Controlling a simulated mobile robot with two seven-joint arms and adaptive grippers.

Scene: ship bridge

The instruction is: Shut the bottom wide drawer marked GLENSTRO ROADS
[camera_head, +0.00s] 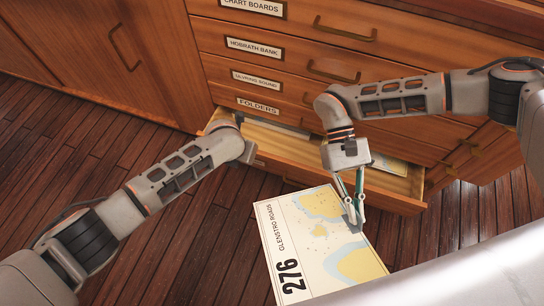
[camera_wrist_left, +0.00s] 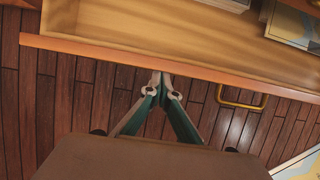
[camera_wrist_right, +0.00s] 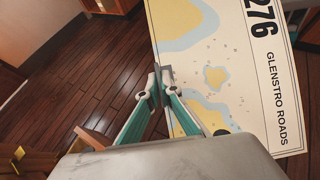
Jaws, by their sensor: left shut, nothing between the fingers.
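The bottom wide drawer (camera_head: 392,197) is pulled open; its label is hidden from view. In the left wrist view its front edge (camera_wrist_left: 100,50) crosses the picture, with a brass handle (camera_wrist_left: 243,98) on the outer side. My left gripper (camera_wrist_left: 160,78) is shut and empty, its tips close to the outside of that front; I cannot tell if they touch. My right gripper (camera_head: 355,218) is shut on the edge of a chart (camera_head: 290,237) marked 276 GLENSTRO ROADS, held in front of the drawer. The chart and right fingertips (camera_wrist_right: 162,75) also show in the right wrist view.
Some sheets (camera_wrist_left: 290,22) lie inside the open drawer. Above it are shut drawers, including FOLDERS (camera_head: 258,107) and HORRATH BANK (camera_head: 254,48). A cabinet door (camera_head: 100,50) stands to the left. The plank floor (camera_head: 60,160) is clear.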

